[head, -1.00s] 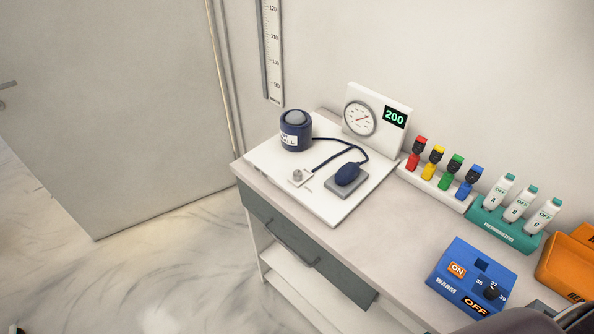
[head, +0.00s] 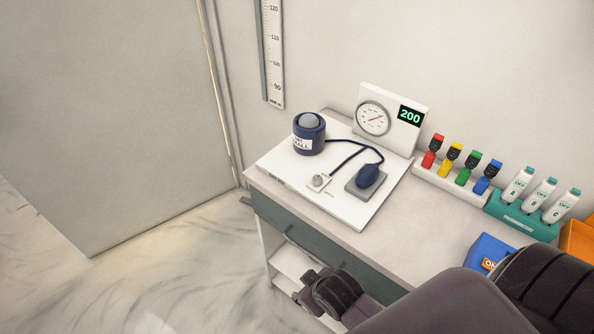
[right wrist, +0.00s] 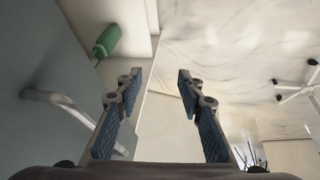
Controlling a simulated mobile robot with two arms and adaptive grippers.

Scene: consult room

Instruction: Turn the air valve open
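The air valve (head: 318,181) is a small grey knob on a little white plate. It sits on the white board (head: 350,213) between the blue cuff (head: 309,138) and the dark blue squeeze bulb (head: 368,175). A dial gauge (head: 374,118) and a green display reading 200 (head: 410,116) stand behind it. My right arm comes in from the right, its wrist end low in front of the drawer. My left gripper is not in view.
The drawer handle (right wrist: 60,100) is close to my right gripper; a green-handled thing (right wrist: 108,41) is beyond. Coloured bottles (head: 462,177), thermometers in a teal stand (head: 525,223), and a blue warmer box (head: 487,253) line the desk to the right. The floor at left is clear.

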